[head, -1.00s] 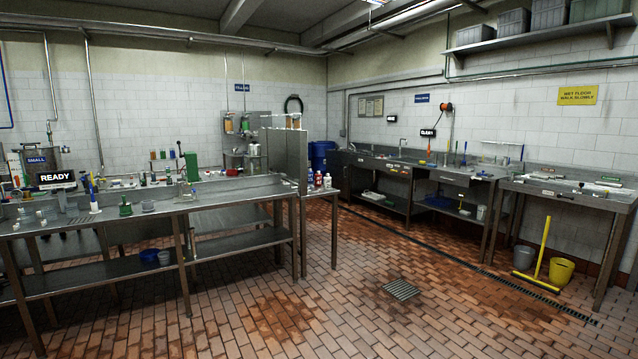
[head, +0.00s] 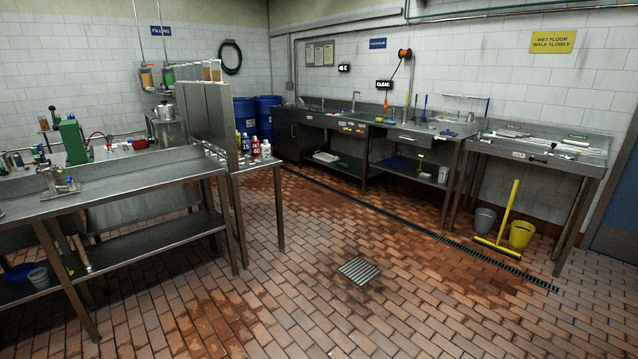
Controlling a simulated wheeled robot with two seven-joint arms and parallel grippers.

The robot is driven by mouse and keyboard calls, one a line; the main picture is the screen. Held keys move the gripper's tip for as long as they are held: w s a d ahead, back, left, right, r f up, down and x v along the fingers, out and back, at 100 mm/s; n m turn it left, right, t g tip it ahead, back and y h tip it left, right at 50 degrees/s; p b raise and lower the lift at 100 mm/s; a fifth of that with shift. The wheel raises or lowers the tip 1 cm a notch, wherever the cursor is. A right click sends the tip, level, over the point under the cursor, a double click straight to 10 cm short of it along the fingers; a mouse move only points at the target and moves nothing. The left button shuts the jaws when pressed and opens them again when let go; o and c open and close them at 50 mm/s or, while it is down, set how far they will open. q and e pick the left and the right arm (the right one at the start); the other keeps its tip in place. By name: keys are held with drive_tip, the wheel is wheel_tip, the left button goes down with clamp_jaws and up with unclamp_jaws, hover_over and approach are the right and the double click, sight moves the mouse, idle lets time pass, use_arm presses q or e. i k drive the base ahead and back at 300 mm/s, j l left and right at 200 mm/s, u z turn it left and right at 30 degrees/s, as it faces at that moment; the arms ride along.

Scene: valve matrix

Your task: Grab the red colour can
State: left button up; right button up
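A small red can (head: 255,146) with a pale label stands upright on the small steel side table (head: 250,164) at the end of the long workbench. A blue can (head: 245,143) stands beside it on the left and a white can (head: 266,149) on the right. At this distance I cannot tell whether they touch. Neither of my grippers is in view.
The long steel workbench (head: 110,193) runs along the left, with an upright steel panel (head: 207,115) at its end. Sink counters (head: 345,125) line the back wall. A yellow bucket (head: 521,235) and squeegee (head: 507,210) stand at right. The tiled floor around the drain (head: 359,270) is clear.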

sight(254, 146)
drive_tip(key=i, duration=3.65)
